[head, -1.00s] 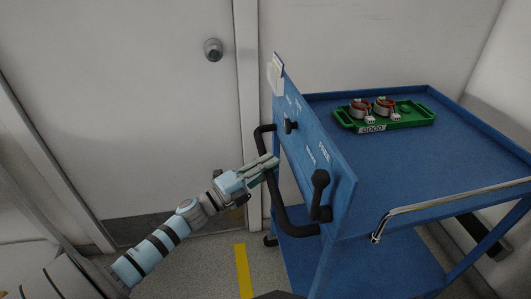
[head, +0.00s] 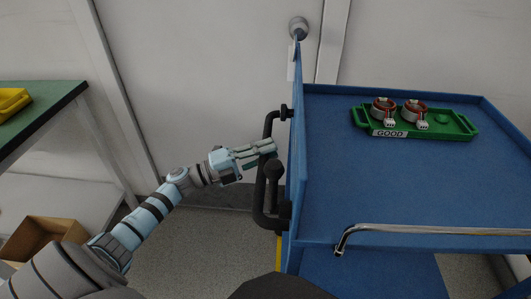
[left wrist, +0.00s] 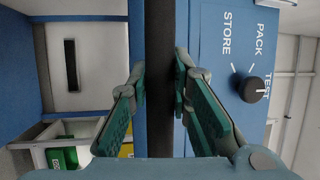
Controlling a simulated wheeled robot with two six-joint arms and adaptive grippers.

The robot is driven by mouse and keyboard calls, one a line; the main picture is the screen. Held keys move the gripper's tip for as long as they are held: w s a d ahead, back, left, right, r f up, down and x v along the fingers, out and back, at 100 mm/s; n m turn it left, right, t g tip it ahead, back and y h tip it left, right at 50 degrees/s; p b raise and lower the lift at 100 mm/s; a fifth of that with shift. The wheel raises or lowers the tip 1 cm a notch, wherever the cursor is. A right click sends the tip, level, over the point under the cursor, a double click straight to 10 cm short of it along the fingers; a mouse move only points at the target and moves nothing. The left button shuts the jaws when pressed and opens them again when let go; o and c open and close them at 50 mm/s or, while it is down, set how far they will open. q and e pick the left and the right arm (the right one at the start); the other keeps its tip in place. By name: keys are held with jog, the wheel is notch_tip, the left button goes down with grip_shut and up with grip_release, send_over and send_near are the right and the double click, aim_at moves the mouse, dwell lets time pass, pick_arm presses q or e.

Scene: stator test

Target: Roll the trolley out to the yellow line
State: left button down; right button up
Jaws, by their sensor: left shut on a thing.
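The blue trolley (head: 400,190) stands on the right in the head view, its upright panel (head: 298,150) seen nearly edge-on. A black handle (head: 258,195) sticks out from the panel's left side. My left gripper (head: 272,149) is shut on this handle. In the left wrist view its fingers (left wrist: 160,80) lie on both sides of the black bar (left wrist: 160,25). The yellow line (head: 279,248) shows as a short strip on the floor below the handle; the rest is hidden by the trolley. My right gripper is not in view.
On the trolley lies a green tray (head: 362,121) marked GOOD, with two stators (head: 384,108) on it. A green-topped table (head: 50,105) and a cardboard box (head: 45,238) stand at the left. Grey floor (head: 190,250) is open left of the trolley.

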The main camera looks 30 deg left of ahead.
pick_arm(q)
jog(key=c, duration=1.4)
grip_release()
jog(key=shift+a, duration=0.15)
jog(key=shift+c, duration=0.2)
jog(key=v, duration=1.2)
jog(key=shift+w+f, duration=0.1)
